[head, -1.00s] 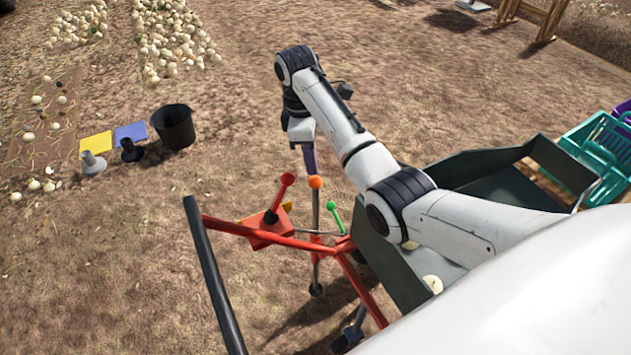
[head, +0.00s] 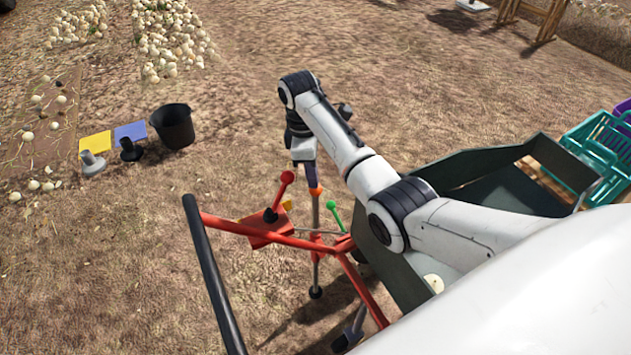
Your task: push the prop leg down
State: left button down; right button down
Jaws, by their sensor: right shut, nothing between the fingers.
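The prop leg (head: 316,235) is an upright grey rod with an orange knob (head: 316,191) on top and a dark foot (head: 316,292) at the bottom, by the red frame. My right gripper (head: 312,184) points down, shut and empty, directly above the orange knob. Its tips appear to meet the knob and cover part of its top. Whether the foot touches the ground is hard to tell. My left gripper is out of view.
A red-knobbed lever (head: 283,190) and a green-knobbed lever (head: 334,216) stand close on either side of the leg. A dark bar (head: 214,275) rises at the left of the red frame (head: 265,235). A dark metal trough (head: 480,165) lies under my right arm. A black bucket (head: 173,126) stands farther left.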

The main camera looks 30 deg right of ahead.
notch_tip(320, 180, down, 7)
jog(key=b, duration=0.3)
jog(key=shift+r, duration=0.15)
jog(key=shift+w+a+r, duration=0.3)
jog(key=shift+w+a, duration=0.15)
jog(key=shift+a, duration=0.2)
jog(key=shift+w+a+r, duration=0.25)
jog(key=shift+w+a, duration=0.2)
jog(key=shift+a, duration=0.15)
jog(key=shift+r, duration=0.1)
send_near(313, 194)
jog(key=w, duration=0.1)
jog(key=w+a, duration=0.1)
jog(key=w, duration=0.1)
jog(key=shift+w+a+f+p, duration=0.15)
jog(key=shift+a+f+p, duration=0.1)
jog(key=shift+a+p, duration=0.1)
